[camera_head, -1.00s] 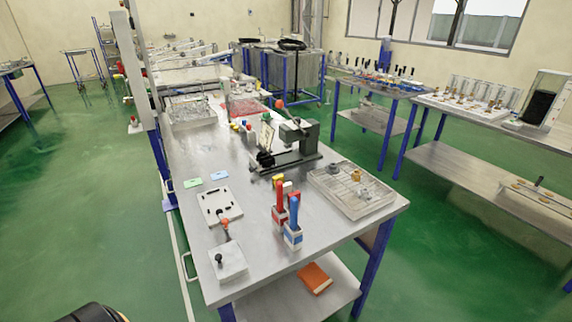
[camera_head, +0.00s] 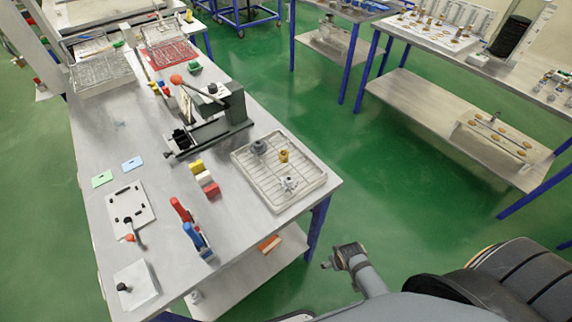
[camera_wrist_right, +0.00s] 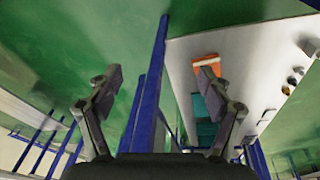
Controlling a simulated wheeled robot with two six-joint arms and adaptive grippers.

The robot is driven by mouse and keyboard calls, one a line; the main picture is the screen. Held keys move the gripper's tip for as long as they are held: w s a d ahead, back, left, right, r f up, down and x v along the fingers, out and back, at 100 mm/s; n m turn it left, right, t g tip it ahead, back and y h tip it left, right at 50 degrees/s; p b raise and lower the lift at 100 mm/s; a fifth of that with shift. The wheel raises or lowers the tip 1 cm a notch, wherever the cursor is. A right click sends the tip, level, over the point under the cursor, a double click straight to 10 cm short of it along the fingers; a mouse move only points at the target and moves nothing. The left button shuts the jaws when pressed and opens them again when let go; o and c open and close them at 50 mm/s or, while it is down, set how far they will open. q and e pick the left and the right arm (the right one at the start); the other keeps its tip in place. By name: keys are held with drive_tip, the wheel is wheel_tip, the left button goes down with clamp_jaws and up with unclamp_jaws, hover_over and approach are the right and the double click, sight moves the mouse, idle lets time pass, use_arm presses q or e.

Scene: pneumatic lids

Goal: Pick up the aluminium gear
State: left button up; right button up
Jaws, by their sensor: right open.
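A silvery gear-like part (camera_head: 289,184), which looks like the aluminium gear, lies in the near part of a shallow wire-grid tray (camera_head: 311,188) on the steel table. A darker grey part (camera_head: 258,147) and a brass-coloured part (camera_head: 283,155) are in the same tray. My right gripper (camera_head: 345,257) is off the table's near right corner, over the floor side, apart from the tray. In the right wrist view my right gripper (camera_wrist_right: 161,78) is open with nothing between its fingers. The gear does not show there. My left gripper is out of view.
A grey-green press (camera_head: 212,125) stands behind the tray. Red and blue handled tools (camera_head: 190,227) and yellow, white and red blocks (camera_head: 204,177) stand left of it. A blue table leg (camera_wrist_right: 150,90) and an orange book (camera_wrist_right: 206,61) on the lower shelf show in the wrist view.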

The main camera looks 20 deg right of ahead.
wheel_tip(320, 180, up, 11)
drive_tip(key=w+p, duration=0.2)
wheel_tip(320, 180, up, 26)
drive_tip(key=n+g+y+p, duration=0.1)
drive_tip(key=n+g+p, duration=0.1)
drive_tip(key=n+p, duration=0.4)
hover_over(290, 179)
wheel_tip(290, 179, down, 3)
drive_tip(key=shift+d+b, duration=0.15)
drive_tip(key=shift+b, duration=0.3)
drive_tip(key=shift+w+f+p, duration=0.1)
drive_tip(key=shift+f+p, duration=0.4)
drive_tip(key=shift+f, duration=0.55)
drive_tip(key=f+p, duration=0.2)
drive_tip(key=f, duration=0.2)
drive_tip(key=shift+s, duration=0.2)
drive_tip(key=shift+f, duration=0.6)
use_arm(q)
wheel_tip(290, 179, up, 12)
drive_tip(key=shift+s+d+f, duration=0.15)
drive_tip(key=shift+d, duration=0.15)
use_arm(e)
drive_tip(key=c, duration=1.3)
